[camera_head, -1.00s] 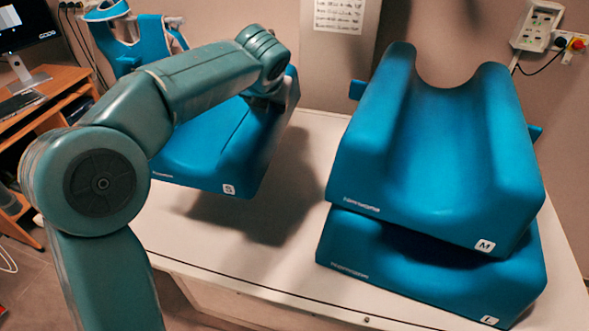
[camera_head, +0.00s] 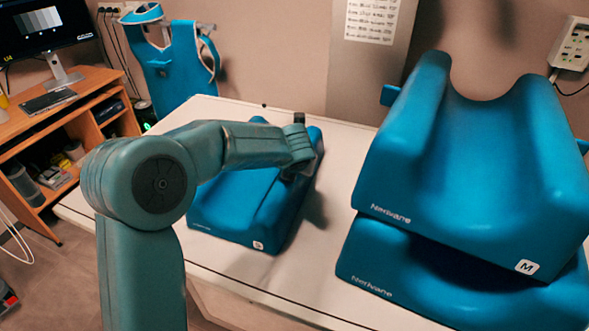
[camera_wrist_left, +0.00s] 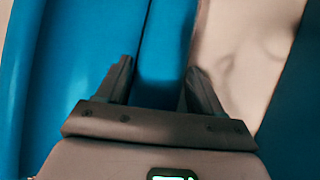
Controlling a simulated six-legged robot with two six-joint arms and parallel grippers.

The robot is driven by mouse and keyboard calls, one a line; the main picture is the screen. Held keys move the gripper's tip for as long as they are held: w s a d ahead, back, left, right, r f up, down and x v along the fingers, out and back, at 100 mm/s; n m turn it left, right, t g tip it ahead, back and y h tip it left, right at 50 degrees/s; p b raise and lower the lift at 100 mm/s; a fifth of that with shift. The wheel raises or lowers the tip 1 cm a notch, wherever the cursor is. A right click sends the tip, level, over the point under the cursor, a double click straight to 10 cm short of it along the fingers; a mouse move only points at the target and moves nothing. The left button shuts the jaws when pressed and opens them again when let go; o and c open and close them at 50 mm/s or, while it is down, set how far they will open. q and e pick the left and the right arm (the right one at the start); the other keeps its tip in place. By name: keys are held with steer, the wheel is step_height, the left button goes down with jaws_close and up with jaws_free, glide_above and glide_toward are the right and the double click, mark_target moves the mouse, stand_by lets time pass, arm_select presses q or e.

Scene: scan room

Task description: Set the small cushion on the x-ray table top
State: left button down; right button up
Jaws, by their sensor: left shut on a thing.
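The small blue cushion (camera_head: 232,215), marked S, is at the left part of the white x-ray table top (camera_head: 345,150). It lies about level and low over the top, with a shadow by its right side; I cannot tell if its underside touches. My left gripper (camera_head: 297,174) is shut on its right-hand raised side. In the left wrist view, the two dark fingers (camera_wrist_left: 160,78) straddle a blue wall of the cushion (camera_wrist_left: 160,45). My right gripper is not in view.
Two larger blue cushions are stacked on the right of the table; the upper (camera_head: 480,170) is marked M, the lower (camera_head: 400,270) lies under it. A wooden desk (camera_head: 60,130) with a monitor (camera_head: 45,25) stands at left. A blue vest (camera_head: 178,70) hangs behind.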

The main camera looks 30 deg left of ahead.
arm_select(q)
steer(key=shift+s+r, duration=0.15)
steer(key=shift+c, duration=0.7)
jaws_free()
steer(key=v, duration=1.2)
steer(key=shift+p, duration=0.4)
